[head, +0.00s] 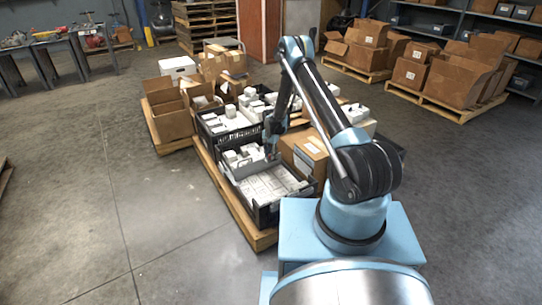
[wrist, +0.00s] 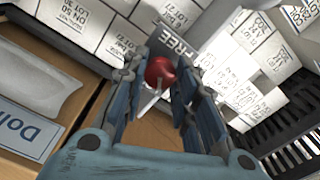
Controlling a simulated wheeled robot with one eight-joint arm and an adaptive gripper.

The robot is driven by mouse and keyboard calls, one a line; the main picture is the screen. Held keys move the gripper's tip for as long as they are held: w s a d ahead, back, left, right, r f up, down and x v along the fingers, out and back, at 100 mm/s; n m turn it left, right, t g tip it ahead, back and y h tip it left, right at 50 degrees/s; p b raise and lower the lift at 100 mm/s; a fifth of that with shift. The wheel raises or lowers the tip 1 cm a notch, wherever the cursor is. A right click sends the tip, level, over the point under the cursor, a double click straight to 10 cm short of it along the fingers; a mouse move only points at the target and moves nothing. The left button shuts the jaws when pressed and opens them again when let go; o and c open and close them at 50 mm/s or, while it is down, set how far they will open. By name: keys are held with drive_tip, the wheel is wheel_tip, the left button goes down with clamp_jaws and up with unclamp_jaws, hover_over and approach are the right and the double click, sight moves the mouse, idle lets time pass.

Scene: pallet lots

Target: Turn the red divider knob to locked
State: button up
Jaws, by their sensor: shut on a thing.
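The red divider knob (wrist: 160,72) shows in the wrist view between my fingertips, with a pale pointer or stem below it. My gripper (wrist: 161,80) is closed around the knob, one blue-grey finger on each side. A dark plate lettered "FREE" (wrist: 177,44) lies just beyond the knob; any other lettering is hidden by the fingers. In the head view, my gripper (head: 271,152) reaches down at the grey divider (head: 247,170) across the near black crate (head: 264,217). The knob is too small there to read its angle.
White labelled boxes (wrist: 240,62) stand close around the knob. A cardboard box (head: 305,150) adjoins the crate on the right. The crates rest on a wooden pallet (head: 233,200). Another black crate (head: 213,137) is behind. The floor to the left (head: 90,220) is clear.

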drive_tip(key=shift+w+d, duration=0.1)
drive_tip(key=shift+d, duration=0.1)
drive_tip(key=o, duration=1.1)
drive_tip(key=shift+a, duration=0.1)
wheel_tip(320, 180, up, 12)
drive_tip(key=shift+f, duration=0.1)
